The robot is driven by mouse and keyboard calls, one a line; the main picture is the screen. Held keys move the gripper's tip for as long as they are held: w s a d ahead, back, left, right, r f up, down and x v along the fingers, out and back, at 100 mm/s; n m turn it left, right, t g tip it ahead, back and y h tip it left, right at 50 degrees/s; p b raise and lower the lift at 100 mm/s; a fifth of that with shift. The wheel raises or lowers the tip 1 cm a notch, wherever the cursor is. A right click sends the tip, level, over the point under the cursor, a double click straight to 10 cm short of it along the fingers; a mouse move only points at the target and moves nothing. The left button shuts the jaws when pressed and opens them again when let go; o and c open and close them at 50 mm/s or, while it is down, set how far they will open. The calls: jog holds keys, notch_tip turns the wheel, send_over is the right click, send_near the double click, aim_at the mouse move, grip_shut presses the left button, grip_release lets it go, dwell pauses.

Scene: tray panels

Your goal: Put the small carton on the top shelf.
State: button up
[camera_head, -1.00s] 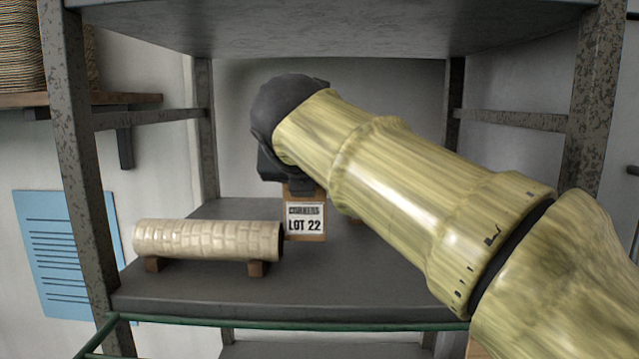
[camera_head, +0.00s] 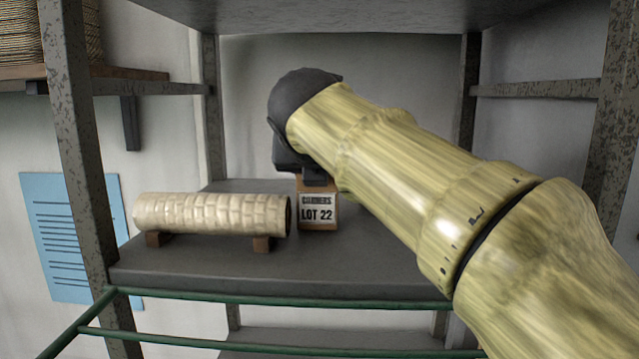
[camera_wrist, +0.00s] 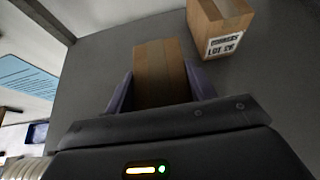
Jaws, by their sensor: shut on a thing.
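My gripper (camera_wrist: 160,90) is shut on a small brown carton (camera_wrist: 158,60), with one finger along each side. In the head view this carton (camera_head: 318,212) hangs below my gripper, with a white "LOT 22" label facing out. It is upright, over or on the grey shelf board (camera_head: 200,268); I cannot tell if its base touches. In the wrist view a second labelled carton (camera_wrist: 215,30) stands on the board, apart from the held one, to its upper right. My arm hides that carton in the head view.
A pale, tile-patterned cylinder (camera_head: 210,214) lies on two brown blocks left of the held carton. Green rails (camera_head: 250,299) run along the front. Another board (camera_head: 330,14) is overhead, with metal posts (camera_head: 78,170) at the sides. Board at front centre is bare.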

jog(key=shift+s+a, duration=0.15)
jog(key=shift+s, duration=0.05)
jog(key=shift+w, duration=0.2)
jog(key=o, duration=1.2)
jog(key=shift+s+f, duration=0.1)
jog(key=shift+o, duration=0.2)
jog(key=b+v, duration=0.3)
jog(key=v, duration=0.9)
